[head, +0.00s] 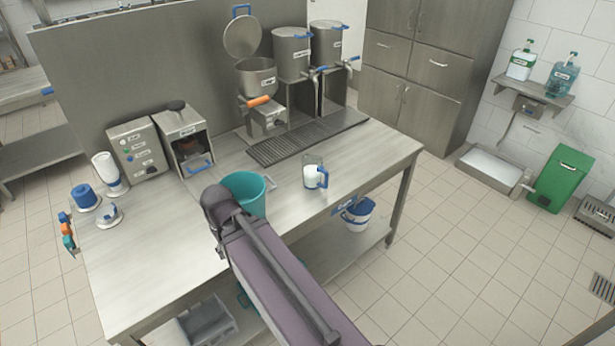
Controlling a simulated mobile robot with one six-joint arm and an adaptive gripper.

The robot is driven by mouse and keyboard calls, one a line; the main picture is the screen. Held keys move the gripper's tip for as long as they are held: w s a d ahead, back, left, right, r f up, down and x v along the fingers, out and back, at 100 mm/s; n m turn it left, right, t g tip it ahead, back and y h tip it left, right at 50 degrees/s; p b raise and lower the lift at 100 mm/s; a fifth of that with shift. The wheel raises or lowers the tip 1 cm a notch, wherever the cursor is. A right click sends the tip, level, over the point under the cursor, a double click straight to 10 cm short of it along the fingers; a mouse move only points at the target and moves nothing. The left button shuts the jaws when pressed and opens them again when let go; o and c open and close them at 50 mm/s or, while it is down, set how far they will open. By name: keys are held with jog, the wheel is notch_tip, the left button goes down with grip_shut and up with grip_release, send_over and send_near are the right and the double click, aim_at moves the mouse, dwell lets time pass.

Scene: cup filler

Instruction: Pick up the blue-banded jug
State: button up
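A clear jug (312,173) with a blue handle and a white lower part stands upright on the steel table, right of the teal bucket. A white container (357,213) with blue around its top shows below the table's front edge, partly hidden by the tabletop. I cannot tell for sure which of these two is the blue-banded jug. My arm reaches in from the bottom right, its dark joint left of the teal bucket. My gripper is not in view, so its state does not show.
The teal bucket (245,192) stands on the table, partly behind my arm. Steel pots (292,52), a drain grate (307,138) and small boxes (138,150) line the table's back. The tabletop right of the clear jug is bare.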

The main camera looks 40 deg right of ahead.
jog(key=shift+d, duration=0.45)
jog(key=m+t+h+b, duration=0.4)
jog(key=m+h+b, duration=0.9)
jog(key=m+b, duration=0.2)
send_near(327, 177)
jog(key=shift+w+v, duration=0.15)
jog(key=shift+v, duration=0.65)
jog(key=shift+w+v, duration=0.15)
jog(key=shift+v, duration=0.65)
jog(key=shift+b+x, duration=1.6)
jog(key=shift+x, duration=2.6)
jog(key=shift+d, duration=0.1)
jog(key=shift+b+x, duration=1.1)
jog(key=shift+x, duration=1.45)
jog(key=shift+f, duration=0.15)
